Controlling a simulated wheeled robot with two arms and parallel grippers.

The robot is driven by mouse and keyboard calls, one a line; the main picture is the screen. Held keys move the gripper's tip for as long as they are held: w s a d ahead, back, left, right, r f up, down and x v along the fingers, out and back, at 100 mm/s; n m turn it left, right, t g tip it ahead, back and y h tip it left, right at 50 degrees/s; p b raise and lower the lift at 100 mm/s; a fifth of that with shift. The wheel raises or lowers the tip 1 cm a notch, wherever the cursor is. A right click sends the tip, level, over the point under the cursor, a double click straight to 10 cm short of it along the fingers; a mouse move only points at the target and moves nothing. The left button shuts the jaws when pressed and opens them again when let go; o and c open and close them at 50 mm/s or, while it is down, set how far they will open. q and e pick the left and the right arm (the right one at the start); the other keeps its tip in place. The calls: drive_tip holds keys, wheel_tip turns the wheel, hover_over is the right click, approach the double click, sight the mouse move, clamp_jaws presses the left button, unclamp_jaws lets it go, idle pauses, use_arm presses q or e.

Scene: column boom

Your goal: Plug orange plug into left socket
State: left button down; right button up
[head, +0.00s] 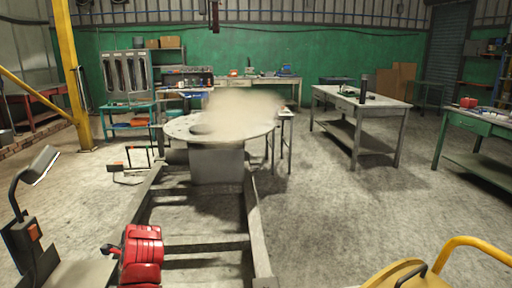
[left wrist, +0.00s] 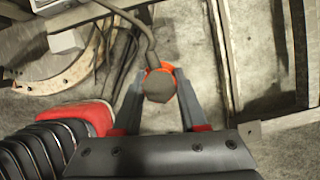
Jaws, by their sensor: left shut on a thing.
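In the left wrist view my left gripper (left wrist: 158,88) is shut on the orange plug (left wrist: 160,69). The plug shows as an orange rim around a dark grey, rounded end between the two fingers. A dark cable (left wrist: 143,32) runs from it towards the top of the picture. In the head view a red segmented arm part shows at the bottom left, but the plug and fingertips are too small to make out. I cannot identify the left socket in either view. My right gripper is not in view.
A dark box with an orange part (head: 35,232) and a lamp (head: 42,164) stand at the left. A metal frame (head: 258,240) lies ahead, with a round table (head: 178,128) behind it. A yellow tube (head: 475,243) is at bottom right. Open floor lies right of the frame.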

use_arm(q)
drive_tip(key=shift+d+f+n+g, duration=0.15)
drive_tip(key=shift+d+n+g, duration=0.15)
drive_tip(key=shift+d+n, duration=0.3)
drive_tip(key=s+d+f+n+g+h, duration=0.1)
drive_tip(key=s+d+n+g+h, duration=0.1)
drive_tip(key=d+n, duration=0.6)
drive_tip(key=s+d+f+n+g+h, duration=0.1)
drive_tip(key=d+f+n+g+h, duration=0.1)
drive_tip(key=d+n, duration=0.7)
drive_tip(key=d, duration=0.2)
drive_tip(key=shift+s+d, duration=0.35)
drive_tip(key=shift+s, duration=0.05)
wheel_tip(320, 180, up, 8)
drive_tip(key=p, duration=0.8)
drive_tip(key=shift+r, duration=0.2)
